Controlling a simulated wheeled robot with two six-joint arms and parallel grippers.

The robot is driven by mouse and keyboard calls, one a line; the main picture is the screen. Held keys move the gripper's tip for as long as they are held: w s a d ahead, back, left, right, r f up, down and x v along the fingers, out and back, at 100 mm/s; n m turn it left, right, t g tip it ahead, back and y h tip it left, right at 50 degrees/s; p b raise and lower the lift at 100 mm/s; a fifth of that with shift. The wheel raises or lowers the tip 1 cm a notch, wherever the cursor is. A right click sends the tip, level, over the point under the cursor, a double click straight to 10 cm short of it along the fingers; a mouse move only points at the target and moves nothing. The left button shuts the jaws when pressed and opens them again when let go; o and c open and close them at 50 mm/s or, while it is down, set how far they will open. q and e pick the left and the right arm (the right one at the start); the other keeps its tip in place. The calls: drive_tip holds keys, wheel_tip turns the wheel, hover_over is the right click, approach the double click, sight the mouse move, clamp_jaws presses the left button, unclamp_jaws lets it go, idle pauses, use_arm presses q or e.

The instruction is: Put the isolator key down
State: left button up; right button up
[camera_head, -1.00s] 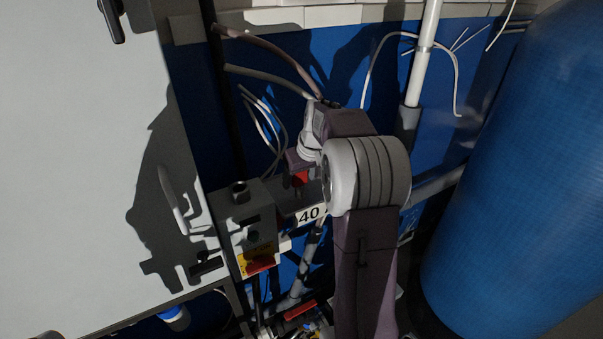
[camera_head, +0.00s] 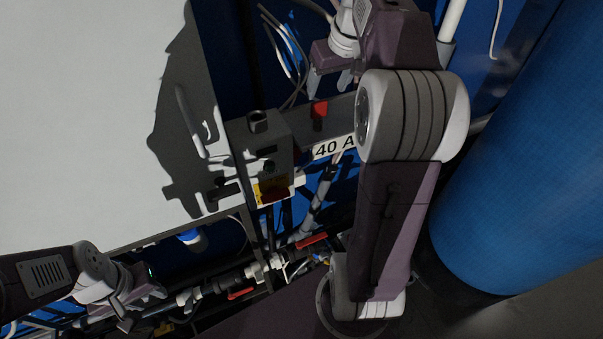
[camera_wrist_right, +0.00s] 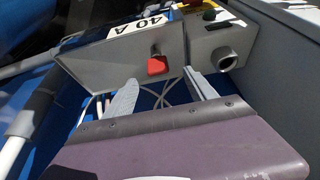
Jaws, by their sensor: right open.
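The red isolator key (camera_head: 319,110) is on the grey 40 A housing (camera_head: 290,122), near its white "40 A" label (camera_head: 334,147). In the right wrist view the red key (camera_wrist_right: 157,66) shows against the grey face, ahead of the fingertips. My right gripper (camera_head: 330,82) is open and empty, just above the key and apart from it in the head view. In the right wrist view its two fingers (camera_wrist_right: 165,85) are spread, with nothing between them. My left gripper (camera_head: 130,305) is at the lower left, far from the key; its finger opening is unclear.
A grey switch box (camera_head: 262,150) with a yellow-and-red panel (camera_head: 271,190) adjoins the housing. A white cabinet panel (camera_head: 90,110) fills the left. A large blue tank (camera_head: 520,170) stands at right. Pipes with red-handled valves (camera_head: 312,240) run below. Loose cables hang behind.

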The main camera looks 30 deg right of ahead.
drive_tip(key=s+a+f+g, duration=0.1)
drive_tip(key=s+a+f, duration=0.1)
drive_tip(key=a+f, duration=0.7)
drive_tip(key=s+a+f+g, duration=0.1)
drive_tip(key=s+a+f, duration=0.3)
drive_tip(key=s+f, duration=0.2)
drive_tip(key=s+a+f+n+g, duration=0.1)
drive_tip(key=s+a+f, duration=0.4)
drive_tip(key=f, duration=0.5)
drive_tip(key=shift+s+y, duration=0.3)
drive_tip(key=shift+s, duration=0.6)
drive_tip(key=shift+w+a, duration=0.15)
